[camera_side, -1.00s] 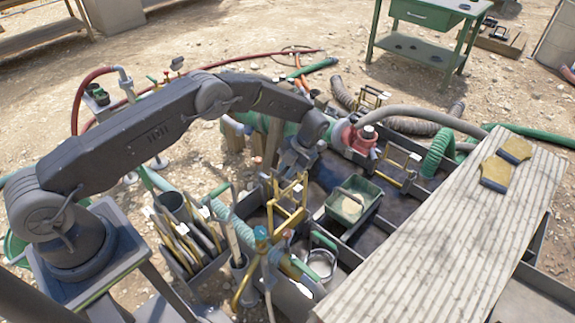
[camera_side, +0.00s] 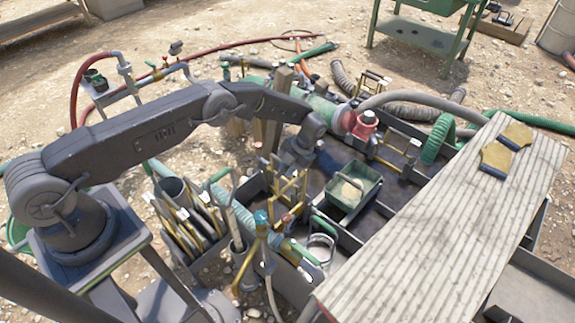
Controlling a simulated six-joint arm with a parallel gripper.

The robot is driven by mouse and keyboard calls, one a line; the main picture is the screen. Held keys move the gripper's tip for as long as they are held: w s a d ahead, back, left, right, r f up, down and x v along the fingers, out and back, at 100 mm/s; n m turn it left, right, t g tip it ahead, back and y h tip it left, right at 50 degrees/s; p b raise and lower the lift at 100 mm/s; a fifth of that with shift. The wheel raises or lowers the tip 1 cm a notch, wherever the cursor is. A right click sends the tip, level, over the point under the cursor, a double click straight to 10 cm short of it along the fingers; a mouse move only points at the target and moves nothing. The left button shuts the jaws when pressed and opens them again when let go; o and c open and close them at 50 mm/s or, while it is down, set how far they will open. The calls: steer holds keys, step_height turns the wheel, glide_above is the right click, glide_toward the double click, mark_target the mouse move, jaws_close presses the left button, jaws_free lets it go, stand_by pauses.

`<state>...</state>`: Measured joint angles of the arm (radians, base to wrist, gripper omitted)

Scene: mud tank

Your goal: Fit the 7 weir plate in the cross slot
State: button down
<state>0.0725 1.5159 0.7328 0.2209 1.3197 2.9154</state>
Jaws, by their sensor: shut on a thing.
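My gripper (camera_side: 293,163) points down over the left part of the dark mud tank (camera_side: 392,196). It is shut on a yellow-edged plate (camera_side: 290,192), which looks like a weir plate and stands roughly upright. The fingertips are small and partly hidden by the wrist. I cannot read a number on the plate, nor tell whether its lower edge sits in a slot. More yellow-edged plates stand in a rack (camera_side: 190,222) to the left of the tank. A yellow-posted frame (camera_side: 397,148) stands across the tank's far right part.
A green tray (camera_side: 353,190) sits in the tank just right of the held plate. A clear jar (camera_side: 321,247) and teal hose (camera_side: 285,245) are in front. A ribbed board (camera_side: 440,235) with gloves (camera_side: 507,148) covers the right. A red fitting (camera_side: 362,130) stands behind.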

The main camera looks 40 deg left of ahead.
steer(key=shift+f, duration=0.8)
stand_by(0.9)
steer(key=c, duration=1)
jaws_free()
steer(key=v, duration=1.2)
